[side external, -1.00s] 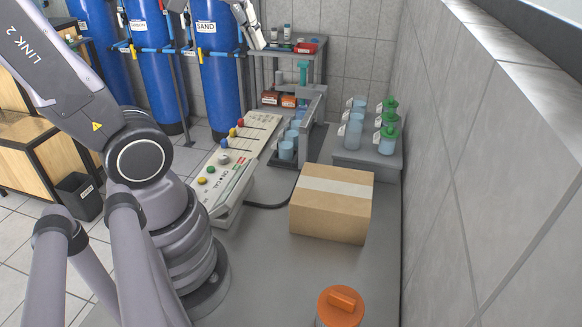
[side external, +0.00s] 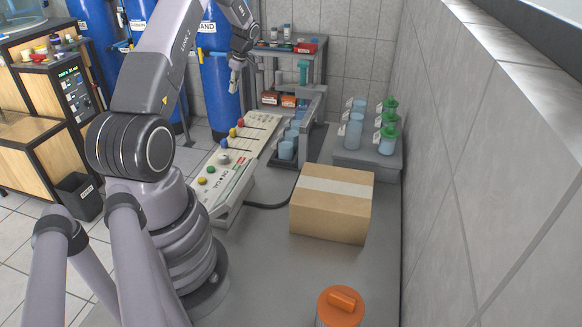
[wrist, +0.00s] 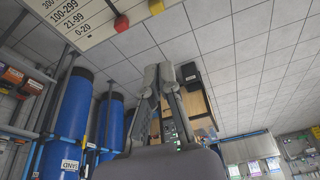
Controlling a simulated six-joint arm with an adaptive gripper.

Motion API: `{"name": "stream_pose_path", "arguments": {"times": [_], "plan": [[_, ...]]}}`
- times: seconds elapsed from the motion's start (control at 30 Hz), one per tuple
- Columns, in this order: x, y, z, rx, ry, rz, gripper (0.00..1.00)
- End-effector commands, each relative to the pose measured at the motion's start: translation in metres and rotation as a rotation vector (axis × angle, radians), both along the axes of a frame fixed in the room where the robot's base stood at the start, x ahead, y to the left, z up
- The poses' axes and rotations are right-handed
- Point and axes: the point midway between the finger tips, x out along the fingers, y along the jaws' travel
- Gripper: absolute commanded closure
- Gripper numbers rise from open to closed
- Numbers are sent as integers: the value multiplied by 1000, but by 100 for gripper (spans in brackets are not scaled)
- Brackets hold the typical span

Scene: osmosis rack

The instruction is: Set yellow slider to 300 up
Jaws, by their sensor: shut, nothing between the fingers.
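The control panel (side external: 215,168) is a long pale slanted box on the bench. Near its far end are sliders with a red knob (side external: 240,122), a yellow knob (side external: 233,132) and a blue knob (side external: 224,142). In the wrist view the panel's scale (wrist: 66,18) reads 300, 100-299, 21-99 and 0-20 at the top left. The red knob (wrist: 121,22) and yellow knob (wrist: 156,6) also show there at the top edge. My gripper (side external: 234,88) is shut and empty, above the far end of the panel and apart from the knobs; its fingers (wrist: 160,74) show together in the wrist view.
Blue cups (side external: 286,150) stand in a rack right of the panel. A cardboard box (side external: 331,205) and an orange-lidded container (side external: 341,306) are on the bench. Green-topped bottles (side external: 388,140) stand on a raised platform. Blue tanks (side external: 216,85) stand behind.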

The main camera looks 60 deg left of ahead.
Motion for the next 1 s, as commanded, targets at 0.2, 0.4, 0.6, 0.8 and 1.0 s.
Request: {"name": "stream_pose_path", "arguments": {"times": [0.2, 0.4, 0.6, 0.8, 1.0], "plan": [[-29, 32, -51, 10, 10, 167, 100], [-33, 36, -58, 13, 11, 195, 100], [-32, 36, -58, 13, 11, 193, 100], [-36, 39, -70, 12, 12, 193, 100], [-45, 47, -107, 10, 13, 194, 100]]}}
